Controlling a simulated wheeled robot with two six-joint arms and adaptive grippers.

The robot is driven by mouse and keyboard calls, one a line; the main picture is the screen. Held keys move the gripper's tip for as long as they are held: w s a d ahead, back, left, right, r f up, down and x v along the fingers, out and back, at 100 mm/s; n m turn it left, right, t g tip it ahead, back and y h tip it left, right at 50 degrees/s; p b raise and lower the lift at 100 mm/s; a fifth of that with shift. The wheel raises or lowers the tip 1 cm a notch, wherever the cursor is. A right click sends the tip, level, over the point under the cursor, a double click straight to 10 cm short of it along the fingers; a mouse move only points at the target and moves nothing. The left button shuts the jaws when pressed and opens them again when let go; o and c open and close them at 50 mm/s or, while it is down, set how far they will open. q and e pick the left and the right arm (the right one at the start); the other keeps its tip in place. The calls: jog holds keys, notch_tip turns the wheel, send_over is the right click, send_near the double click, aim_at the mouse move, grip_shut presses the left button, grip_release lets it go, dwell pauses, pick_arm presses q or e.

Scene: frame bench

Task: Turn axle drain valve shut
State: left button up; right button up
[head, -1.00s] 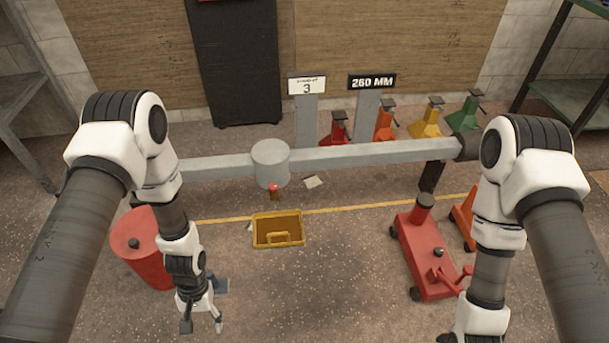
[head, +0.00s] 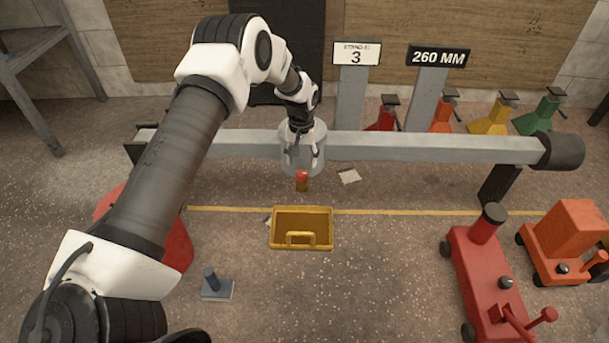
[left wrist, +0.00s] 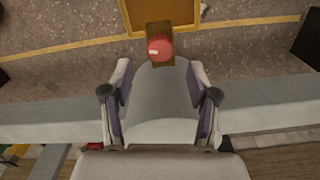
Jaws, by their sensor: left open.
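The drain valve is a small brass body with a red knob (head: 302,176), low on the front of the grey round hub (head: 290,160) of the axle. In the left wrist view the red knob (left wrist: 159,47) shows against its brass body (left wrist: 166,28), just beyond the fingertips. My left gripper (head: 305,151) is open and empty, in front of the hub and above the valve. In the left wrist view its fingers (left wrist: 160,74) are spread on both sides of the hub, with the knob centred between and ahead of them. My right gripper is out of view.
The grey axle beam (head: 430,148) runs across the scene. A yellow tray (head: 275,232) lies on the floor below the valve. A red drum (head: 178,246) stands at left, a red jack (head: 480,265) at right. Several coloured stands are behind the beam.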

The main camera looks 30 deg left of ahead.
aim_at(302, 172)
pick_arm(q)
notch_tip(302, 172, down, 5)
jog(key=shift+f+b, duration=0.1)
jog(key=shift+b, duration=0.9)
grip_shut()
